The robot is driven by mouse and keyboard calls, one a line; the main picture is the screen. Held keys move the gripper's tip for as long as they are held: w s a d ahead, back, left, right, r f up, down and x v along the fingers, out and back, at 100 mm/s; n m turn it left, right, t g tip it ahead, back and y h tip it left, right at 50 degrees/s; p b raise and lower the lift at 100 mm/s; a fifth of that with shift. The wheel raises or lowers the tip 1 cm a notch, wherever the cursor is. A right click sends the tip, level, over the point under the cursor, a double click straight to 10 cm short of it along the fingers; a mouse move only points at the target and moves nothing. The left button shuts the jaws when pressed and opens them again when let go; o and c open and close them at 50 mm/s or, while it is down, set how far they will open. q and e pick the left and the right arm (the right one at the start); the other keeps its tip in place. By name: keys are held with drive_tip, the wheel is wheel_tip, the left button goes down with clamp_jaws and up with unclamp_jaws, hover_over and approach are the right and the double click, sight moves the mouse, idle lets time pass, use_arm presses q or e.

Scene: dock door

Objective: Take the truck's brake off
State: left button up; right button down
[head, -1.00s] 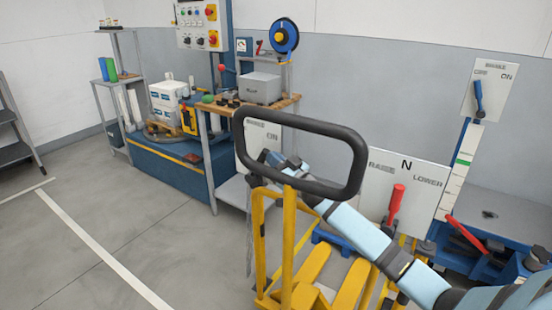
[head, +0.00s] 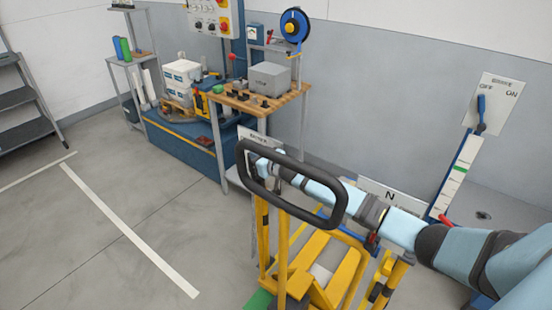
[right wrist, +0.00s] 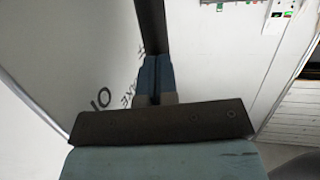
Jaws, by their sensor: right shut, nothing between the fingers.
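The yellow truck (head: 345,270) stands at the bottom centre, with a black loop handle (head: 340,212) rising over it. A white plate (head: 247,131), its lettering mostly unreadable here, shows behind the loop's upper left. In the right wrist view, a white plate (right wrist: 70,60) with upside-down dark lettering fills the left side. My right gripper (head: 258,160) is at the lettered plate behind the loop, partly hidden by it. Its blue fingers (right wrist: 155,75) are shut, with a dark bar (right wrist: 151,25) just beyond their tips. Whether they touch it I cannot tell. My left gripper is out of view.
A white OFF/ON plate (head: 505,95) with a blue lever (head: 481,112) hangs at the right. An N plate (head: 400,196) is partly behind my right arm. A workbench (head: 262,104) stands behind the truck. The floor at left is open.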

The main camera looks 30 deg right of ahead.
drive_tip(key=shift+w+a+r+g+h+p, duration=0.2)
drive_tip(key=shift+w+r+g+p, duration=0.2)
drive_tip(key=shift+w+p, duration=0.25)
drive_tip(key=shift+w+a+r+g+h+p, duration=0.1)
drive_tip(key=shift+w+a+r+g+p, duration=0.15)
drive_tip(key=shift+w+g+p, duration=0.3)
use_arm(q)
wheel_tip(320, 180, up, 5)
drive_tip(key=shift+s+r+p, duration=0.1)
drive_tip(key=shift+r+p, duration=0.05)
drive_tip(key=shift+p, duration=0.45)
use_arm(e)
drive_tip(key=w, duration=0.1)
drive_tip(key=w+a+f+g, duration=0.1)
drive_tip(key=w, duration=0.1)
drive_tip(key=w+a+g, duration=0.1)
drive_tip(key=shift+w+f+n+g+h, duration=0.2)
drive_tip(key=shift+f+n+g+h, duration=0.05)
drive_tip(key=shift+n+h, duration=0.05)
